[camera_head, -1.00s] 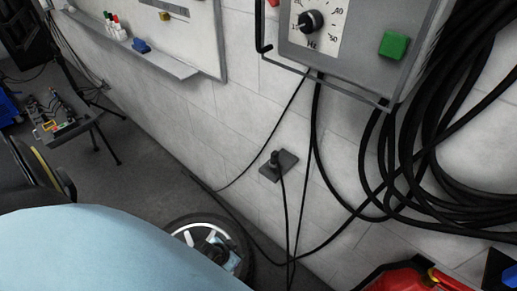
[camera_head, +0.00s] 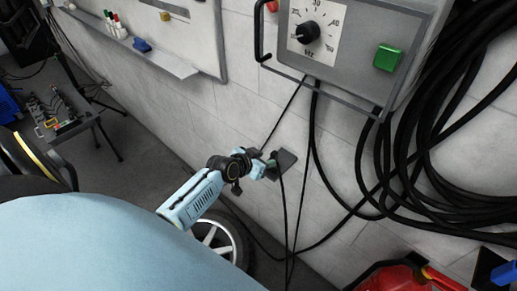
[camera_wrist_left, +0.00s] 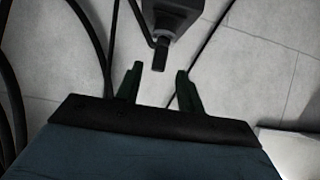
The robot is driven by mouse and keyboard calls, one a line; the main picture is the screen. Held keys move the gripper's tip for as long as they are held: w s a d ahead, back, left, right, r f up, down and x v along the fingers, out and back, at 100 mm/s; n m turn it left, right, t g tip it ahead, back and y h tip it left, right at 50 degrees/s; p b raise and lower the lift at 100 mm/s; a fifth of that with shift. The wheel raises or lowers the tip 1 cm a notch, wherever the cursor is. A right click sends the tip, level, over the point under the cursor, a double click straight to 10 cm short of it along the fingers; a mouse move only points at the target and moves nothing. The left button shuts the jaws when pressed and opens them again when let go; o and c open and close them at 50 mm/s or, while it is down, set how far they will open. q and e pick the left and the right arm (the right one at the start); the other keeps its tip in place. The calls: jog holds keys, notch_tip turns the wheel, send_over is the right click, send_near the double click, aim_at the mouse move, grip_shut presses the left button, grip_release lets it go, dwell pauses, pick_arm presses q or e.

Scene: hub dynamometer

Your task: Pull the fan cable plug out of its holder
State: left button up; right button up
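The holder is a small dark grey plate (camera_head: 289,158) on the white block wall, below the control box. My left gripper (camera_head: 268,168) is right in front of it in the head view and mostly hides the plug there. In the left wrist view the fan cable plug (camera_wrist_left: 160,56) is a short dark piece sticking out of the dark holder (camera_wrist_left: 174,16) towards me. The two green fingers of my left gripper (camera_wrist_left: 159,72) stand apart, one on each side of the plug's end, with gaps on both sides. My right gripper is in neither view.
A grey control box (camera_head: 345,40) with a dial and green button hangs above. Thick black cable coils (camera_head: 410,170) hang to the right, and thin cables run down the wall beside the holder. A wheel (camera_head: 222,238) lies below my left arm, and a red container (camera_head: 405,277) is at lower right.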

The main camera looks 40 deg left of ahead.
aim_at(272, 154)
pick_arm(q)
jog(key=shift+b+x, duration=1.95)
jog(key=shift+x, duration=0.8)
grip_shut()
jog(key=shift+r+p, duration=0.7)
jog(key=shift+r+p, duration=2.05)
jog(key=shift+r, duration=0.05)
